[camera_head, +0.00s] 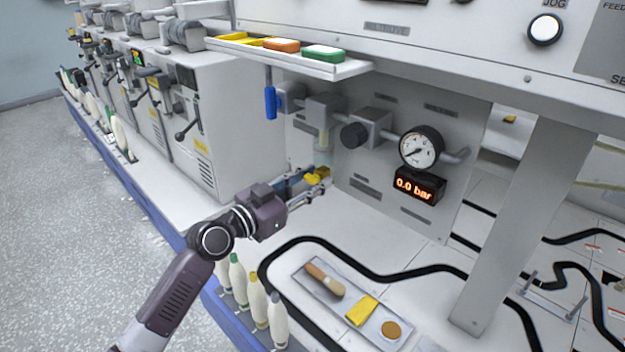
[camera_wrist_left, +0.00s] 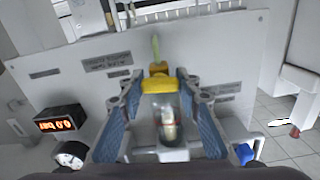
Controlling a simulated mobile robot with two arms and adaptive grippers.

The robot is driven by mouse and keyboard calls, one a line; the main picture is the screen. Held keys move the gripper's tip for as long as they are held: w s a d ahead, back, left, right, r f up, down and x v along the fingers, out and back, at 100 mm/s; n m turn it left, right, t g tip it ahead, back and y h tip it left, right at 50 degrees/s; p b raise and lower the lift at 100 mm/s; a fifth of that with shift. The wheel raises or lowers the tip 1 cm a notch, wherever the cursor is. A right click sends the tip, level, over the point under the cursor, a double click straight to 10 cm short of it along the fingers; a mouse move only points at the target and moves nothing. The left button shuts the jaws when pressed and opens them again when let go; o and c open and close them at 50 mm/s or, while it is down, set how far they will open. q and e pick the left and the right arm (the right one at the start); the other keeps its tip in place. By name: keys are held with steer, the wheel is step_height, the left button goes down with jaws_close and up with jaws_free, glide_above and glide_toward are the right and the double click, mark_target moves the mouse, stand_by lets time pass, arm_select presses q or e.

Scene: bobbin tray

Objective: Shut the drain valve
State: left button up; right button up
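The drain valve's yellow handle (camera_head: 317,177) sits below the clear filter bowl (camera_head: 322,140) on the grey panel. In the left wrist view, which is upside down, the yellow handle (camera_wrist_left: 158,82) lies crosswise between my fingertips, with a pale green tube beyond it. My left gripper (camera_head: 312,181) reaches in from the left; its blue-padded fingers (camera_wrist_left: 158,88) stand apart on both sides of the handle. Whether they touch it I cannot tell. The clear bowl (camera_wrist_left: 168,125) also shows between the fingers. My right gripper is not in view.
A blue lever (camera_head: 270,102) hangs down left of the filter. The gauge (camera_head: 420,147) and a display (camera_head: 419,186) reading 0.0 bar are to the right. A shelf with coloured boxes (camera_head: 290,55) overhangs. Bobbins (camera_head: 257,300) and a tool tray (camera_head: 385,335) stand below.

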arm_select(q)
steer(key=c, duration=0.4)
steer(key=shift+n, duration=0.8)
steer(key=shift+c, duration=0.2)
steer(key=o, duration=1.2)
steer(key=shift+c, duration=0.2)
steer(key=v, duration=1.2)
